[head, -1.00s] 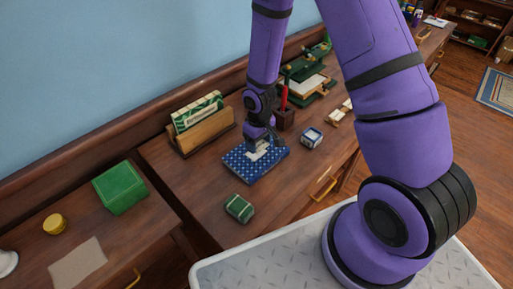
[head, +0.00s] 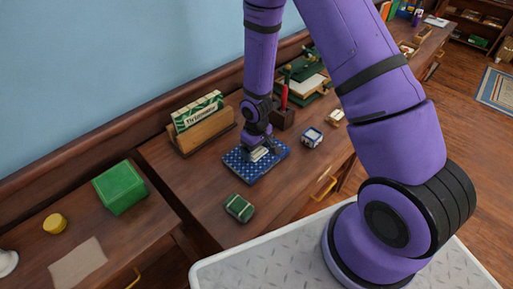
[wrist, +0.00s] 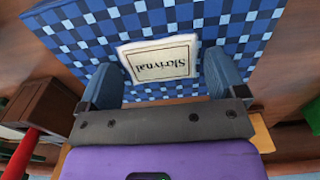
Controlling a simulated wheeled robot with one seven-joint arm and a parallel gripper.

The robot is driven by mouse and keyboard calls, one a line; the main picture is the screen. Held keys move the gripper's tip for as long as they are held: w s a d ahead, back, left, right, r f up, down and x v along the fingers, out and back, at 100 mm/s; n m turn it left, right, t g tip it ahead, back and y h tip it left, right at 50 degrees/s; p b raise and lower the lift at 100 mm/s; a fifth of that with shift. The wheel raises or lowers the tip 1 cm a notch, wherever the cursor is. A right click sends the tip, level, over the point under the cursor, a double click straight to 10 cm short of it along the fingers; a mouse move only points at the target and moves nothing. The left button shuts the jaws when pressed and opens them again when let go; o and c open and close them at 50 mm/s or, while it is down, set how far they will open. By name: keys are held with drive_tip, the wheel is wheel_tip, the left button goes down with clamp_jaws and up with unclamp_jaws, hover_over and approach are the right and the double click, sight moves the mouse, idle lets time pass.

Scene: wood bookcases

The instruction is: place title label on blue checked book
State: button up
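The blue checked book (head: 240,170) lies flat on the wooden desk, and its checked cover fills much of the wrist view (wrist: 235,40). A narrow gap shows between each finger and the label.
A wooden holder (head: 207,132) with green cards stands behind the book. A red pen stands in a dark holder (head: 283,118) to its right. A small blue-and-white box (head: 312,138) and a green box (head: 239,208) are nearby. Open desk lies left of the book.

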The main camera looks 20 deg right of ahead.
wheel_tip(320, 180, up, 13)
wheel_tip(320, 180, up, 10)
drive_tip(key=m+t, duration=0.1)
hover_over(257, 152)
drive_tip(key=s+d, duration=0.1)
drive_tip(key=d, duration=0.1)
drive_tip(key=s+d+r+m+t, duration=0.1)
drive_tip(key=s+r, duration=0.1)
drive_tip(key=r, duration=0.3)
drive_tip(key=s+d+r+t, duration=0.1)
drive_tip(key=s+d+r, duration=0.15)
drive_tip(key=r, duration=0.35)
drive_tip(key=s+r+m+t, duration=0.1)
drive_tip(key=s+r, duration=0.5)
drive_tip(key=s, duration=0.2)
drive_tip(key=s+d+r+m+t, duration=0.1)
drive_tip(key=s+r, duration=0.5)
drive_tip(key=s, duration=0.3)
drive_tip(key=shift+s+d+m, duration=0.15)
drive_tip(key=shift+s+m, duration=0.05)
drive_tip(key=shift+m, duration=0.1)
